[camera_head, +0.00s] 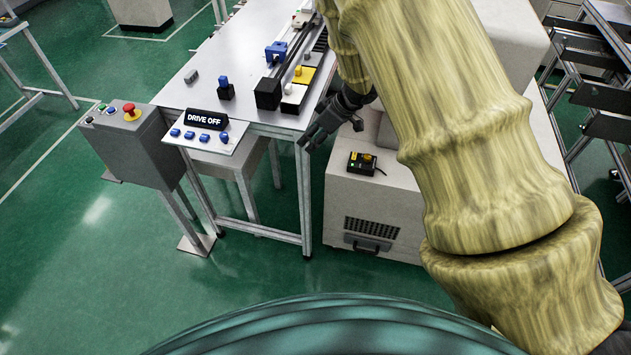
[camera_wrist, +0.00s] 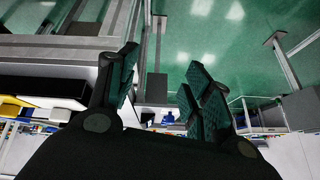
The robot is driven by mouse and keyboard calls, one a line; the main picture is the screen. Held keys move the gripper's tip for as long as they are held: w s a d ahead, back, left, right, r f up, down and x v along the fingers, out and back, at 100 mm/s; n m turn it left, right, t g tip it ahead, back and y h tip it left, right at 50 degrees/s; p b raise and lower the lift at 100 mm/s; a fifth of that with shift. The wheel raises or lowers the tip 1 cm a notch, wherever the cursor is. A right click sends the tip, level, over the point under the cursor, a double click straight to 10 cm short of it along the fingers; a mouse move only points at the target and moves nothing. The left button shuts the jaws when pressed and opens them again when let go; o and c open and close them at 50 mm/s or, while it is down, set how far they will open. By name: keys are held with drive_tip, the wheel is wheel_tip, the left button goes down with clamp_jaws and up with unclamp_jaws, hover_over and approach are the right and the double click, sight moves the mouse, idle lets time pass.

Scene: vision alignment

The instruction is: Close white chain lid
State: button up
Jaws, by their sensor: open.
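A row of small white and yellow parts lies beside the black rail on the table's right side in the head view. One white part (camera_head: 295,92) is near the front, next to a yellow block (camera_head: 304,75). I cannot tell for sure which part is the white chain lid, or whether it is open. My gripper (camera_head: 315,137) hangs just off the table's front right corner, apart from the white part and lower in the picture. In the wrist view, its dark fingers (camera_wrist: 162,88) are spread with nothing between them.
A table (camera_head: 225,65) carries a black rail (camera_head: 291,60), blue parts and a "DRIVE OFF" sign (camera_head: 206,119). A grey post with a red button (camera_head: 131,108) stands left. A white cabinet (camera_head: 370,200) with a black-yellow box (camera_head: 362,162) is below my arm. Green floor is free in front.

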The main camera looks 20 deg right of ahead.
drive_tip(key=s+a+f+m+b, duration=0.1)
drive_tip(key=s+f+m, duration=0.1)
drive_tip(key=s+f, duration=0.4)
wheel_tip(320, 180, down, 5)
drive_tip(key=shift+s+a+r+m+t+b, duration=0.2)
drive_tip(key=shift+a+m+t+b, duration=0.1)
drive_tip(key=shift+a+b, duration=0.1)
drive_tip(key=s+f+m+h+b, duration=0.2)
drive_tip(key=s+f+m+b, duration=0.2)
drive_tip(key=s+f, duration=1.05)
drive_tip(key=s+f+m+g+h+b, duration=0.1)
drive_tip(key=s+f+g, duration=0.1)
drive_tip(key=s, duration=0.8)
drive_tip(key=s+d+f+m+g+h+b, duration=0.1)
drive_tip(key=s+f, duration=0.4)
drive_tip(key=s, duration=0.5)
drive_tip(key=shift+s+d+f+m+g+h+b, duration=0.3)
drive_tip(key=shift+s+g+h+b, duration=0.15)
drive_tip(key=shift+h, duration=0.25)
drive_tip(key=shift+w, duration=0.1)
